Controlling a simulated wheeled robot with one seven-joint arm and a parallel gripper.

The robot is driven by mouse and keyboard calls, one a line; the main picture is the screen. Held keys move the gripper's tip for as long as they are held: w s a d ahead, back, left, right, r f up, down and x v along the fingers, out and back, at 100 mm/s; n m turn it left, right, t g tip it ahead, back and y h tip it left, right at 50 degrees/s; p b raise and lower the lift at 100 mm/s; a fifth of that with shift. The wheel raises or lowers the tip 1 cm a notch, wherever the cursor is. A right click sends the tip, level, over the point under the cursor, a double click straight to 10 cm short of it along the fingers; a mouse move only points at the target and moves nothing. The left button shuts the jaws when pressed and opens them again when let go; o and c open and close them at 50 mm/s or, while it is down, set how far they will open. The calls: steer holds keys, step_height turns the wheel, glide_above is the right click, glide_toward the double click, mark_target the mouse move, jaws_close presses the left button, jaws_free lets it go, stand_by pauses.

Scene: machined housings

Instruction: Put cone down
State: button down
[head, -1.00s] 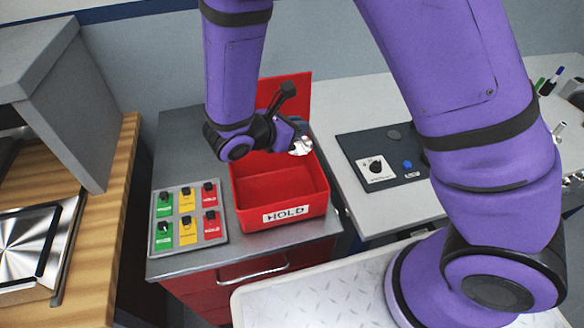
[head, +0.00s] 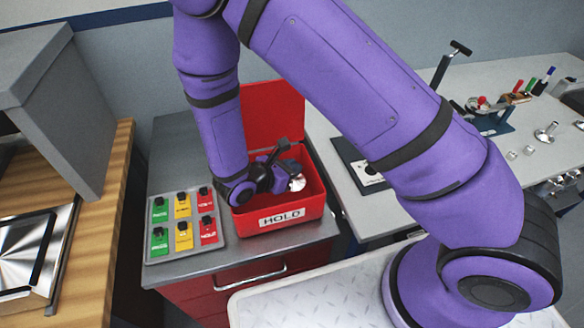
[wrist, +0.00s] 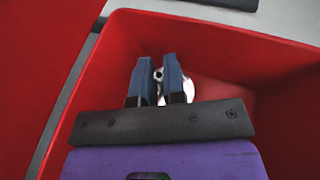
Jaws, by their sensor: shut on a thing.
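My gripper (head: 284,178) is down inside the open red bin labelled HOLD (head: 314,207). It is shut on a shiny metal piece, the cone (head: 297,183), which shows at the fingertips. In the wrist view the blue fingers (wrist: 159,82) point into the red bin (wrist: 215,40), and the bright cone (wrist: 187,88) shows partly behind and beside them. The fingers hide much of the cone. I cannot tell whether it touches the bin floor.
The bin's red lid (head: 272,115) stands open at the back. A panel of coloured switches (head: 184,226) sits left of the bin. A dark control plate (head: 355,165) lies to the right, and a bench with a clamp fixture (head: 490,118) and small metal parts is farther right.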

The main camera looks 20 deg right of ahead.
steer(key=shift+f, duration=0.2)
steer(key=c, duration=1.6)
jaws_free()
steer(key=o, duration=0.4)
steer(key=shift+r, duration=0.1)
